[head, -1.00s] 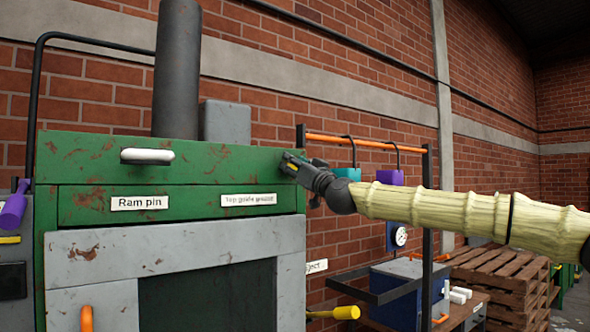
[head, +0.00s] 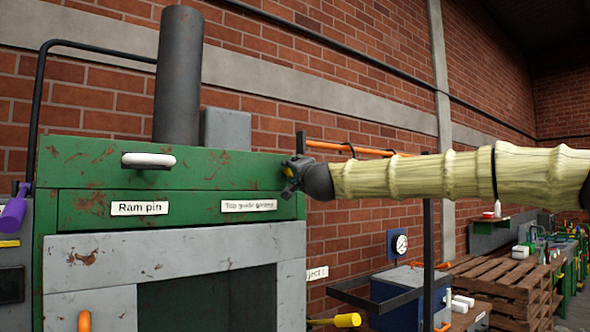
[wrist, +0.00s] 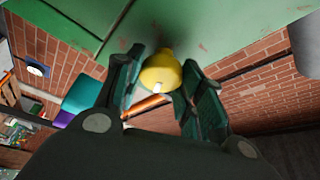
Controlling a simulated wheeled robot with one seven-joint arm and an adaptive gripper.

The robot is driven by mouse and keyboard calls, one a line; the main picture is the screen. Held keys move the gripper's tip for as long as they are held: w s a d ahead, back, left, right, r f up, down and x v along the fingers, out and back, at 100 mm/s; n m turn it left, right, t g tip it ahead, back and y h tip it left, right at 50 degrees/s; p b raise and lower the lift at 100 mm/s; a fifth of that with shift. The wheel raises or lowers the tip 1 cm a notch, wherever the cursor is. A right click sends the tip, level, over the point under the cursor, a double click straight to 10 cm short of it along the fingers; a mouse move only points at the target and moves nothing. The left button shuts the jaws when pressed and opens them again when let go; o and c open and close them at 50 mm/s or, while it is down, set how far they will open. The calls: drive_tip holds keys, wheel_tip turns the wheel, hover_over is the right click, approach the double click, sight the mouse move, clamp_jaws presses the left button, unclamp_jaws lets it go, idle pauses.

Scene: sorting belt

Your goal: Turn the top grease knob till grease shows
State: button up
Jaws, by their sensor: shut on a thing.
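A yellow knob (wrist: 160,72) with a small white mark shows in the wrist view, against the green machine panel. My gripper (wrist: 158,90) has its two dark green padded fingers on either side of the knob and is shut on it. In the head view my gripper (head: 290,172) is at the right end of the green upper housing (head: 230,165), beside the label "Top guide grease" (head: 249,206). I cannot see any grease.
A white handle (head: 148,160) is on the housing above the "Ram pin" label (head: 139,208). An orange-topped rack (head: 360,149) stands behind my arm. A yellow-ended lever (head: 347,320) sticks out lower right. Wooden pallets (head: 510,290) are at the right.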

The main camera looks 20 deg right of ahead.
drive_tip(key=m+g+p, duration=0.1)
drive_tip(key=m, duration=0.1)
drive_tip(key=m+h+p, duration=0.1)
drive_tip(key=m+p, duration=0.1)
drive_tip(key=m, duration=0.1)
drive_tip(key=shift+r+g, duration=0.15)
drive_tip(key=shift+g, duration=0.25)
drive_tip(key=shift+m, duration=0.3)
drive_tip(key=o, duration=1)
drive_tip(key=shift+d, duration=0.1)
drive_tip(key=shift+c, duration=0.2)
drive_tip(key=s, duration=1.2)
drive_tip(key=shift+a, duration=0.25)
